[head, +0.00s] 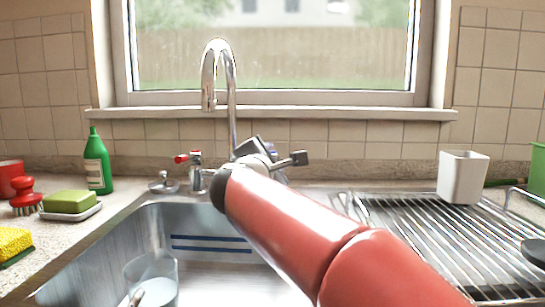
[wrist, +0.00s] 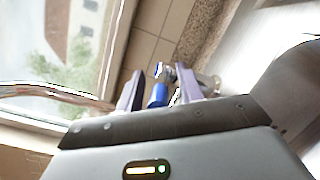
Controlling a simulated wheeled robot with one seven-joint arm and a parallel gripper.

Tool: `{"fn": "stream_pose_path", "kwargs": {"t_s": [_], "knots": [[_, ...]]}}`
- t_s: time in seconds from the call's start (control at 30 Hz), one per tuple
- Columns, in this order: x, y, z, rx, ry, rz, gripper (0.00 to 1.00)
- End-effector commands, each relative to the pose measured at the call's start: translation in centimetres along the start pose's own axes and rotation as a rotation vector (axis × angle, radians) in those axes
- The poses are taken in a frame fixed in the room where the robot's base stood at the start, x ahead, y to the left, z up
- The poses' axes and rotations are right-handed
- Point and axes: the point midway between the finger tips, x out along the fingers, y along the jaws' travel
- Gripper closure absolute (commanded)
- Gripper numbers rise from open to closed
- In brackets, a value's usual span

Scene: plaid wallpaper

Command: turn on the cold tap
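The cold tap with its blue handle (wrist: 158,94) shows between my two fingertips in the wrist view. In the head view only a bit of blue shows past my gripper, and most of the cold tap is hidden behind my arm. My gripper (wrist: 157,90) is open, its fingers on either side of the blue handle. Whether either finger touches it I cannot tell. In the head view my gripper (head: 272,155) is right of the spout. The red-handled hot tap (head: 193,158) stands left of the chrome spout (head: 231,85).
The steel sink (head: 170,218) holds a glass (head: 153,275). A green bottle (head: 97,162), a soap dish (head: 72,212) and a red brush (head: 25,195) stand at left. A drying rack (head: 440,235) with a white cup (head: 462,177) is at right. The window sill (head: 330,112) runs behind.

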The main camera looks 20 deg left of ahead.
Motion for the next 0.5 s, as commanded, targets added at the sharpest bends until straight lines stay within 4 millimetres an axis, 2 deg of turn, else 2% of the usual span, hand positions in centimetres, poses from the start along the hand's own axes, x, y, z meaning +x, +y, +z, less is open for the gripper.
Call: {"fn": "stream_pose_path", "kwargs": {"t_s": [0.17, 0.43, 0.5], "knots": [[-0.01, -0.01, 0.0, 0.0, 0.0, 0.0, 0.64], [-0.03, -0.01, 0.0, 0.0, 0.0, 0.0, 1.0], [-0.03, -0.01, 0.0, 0.0, 0.0, 0.0, 1.0]]}}
